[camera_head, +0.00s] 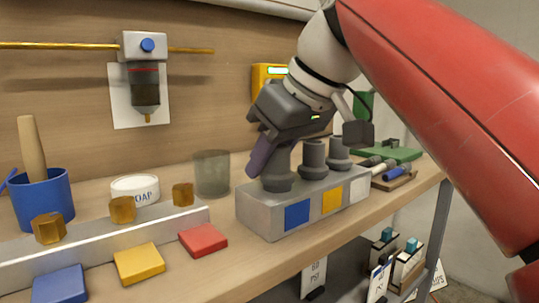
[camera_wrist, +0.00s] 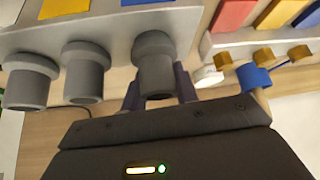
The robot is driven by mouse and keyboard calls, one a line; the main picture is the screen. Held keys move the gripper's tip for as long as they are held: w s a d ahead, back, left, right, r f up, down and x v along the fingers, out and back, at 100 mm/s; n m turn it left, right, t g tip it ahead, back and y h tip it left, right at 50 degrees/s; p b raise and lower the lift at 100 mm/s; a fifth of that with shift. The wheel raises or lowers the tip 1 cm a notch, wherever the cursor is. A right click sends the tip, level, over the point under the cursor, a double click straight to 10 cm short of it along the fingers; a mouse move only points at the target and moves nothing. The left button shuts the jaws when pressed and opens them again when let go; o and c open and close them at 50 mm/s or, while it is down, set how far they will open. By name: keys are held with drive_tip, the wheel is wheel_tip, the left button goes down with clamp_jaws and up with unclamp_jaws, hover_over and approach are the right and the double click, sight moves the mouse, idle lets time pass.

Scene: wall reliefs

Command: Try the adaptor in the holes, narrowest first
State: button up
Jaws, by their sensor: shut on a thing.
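A grey block (camera_head: 255,208) on the bench bears blue, yellow and white squares on its front. Three grey flanged cylinders stand upright on its top. My gripper (camera_head: 270,158) is shut on the cylinder at the blue square, the adaptor (camera_head: 277,182), with its fingers on either side. The adaptor's wide end is down at the block's top. In the wrist view the adaptor (camera_wrist: 155,70) shows between the fingers (camera_wrist: 157,90), below the blue square. The middle cylinder (camera_head: 313,157) and far cylinder (camera_head: 339,150) stand apart from it. No open hole is clearly visible.
A wall-mounted filter unit (camera_head: 145,85) hangs behind. Tools (camera_head: 390,172) lie right of the block.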

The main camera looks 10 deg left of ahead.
sight(290, 176)
drive_tip(key=shift+f, duration=0.2)
drive_tip(key=o, duration=1)
drive_tip(key=shift+r, duration=0.1)
drive_tip(key=shift+o, duration=0.2)
drive_tip(key=shift+r, duration=0.1)
drive_tip(key=p+v, duration=0.2)
drive_tip(key=v, duration=0.4)
drive_tip(key=shift+d+r+p, duration=0.1)
drive_tip(key=shift+r+p, duration=0.1)
drive_tip(key=shift+p, duration=0.1)
drive_tip(key=shift+s+d+r, duration=0.25)
drive_tip(key=shift+d+r, duration=0.1)
drive_tip(key=shift+r, duration=0.1)
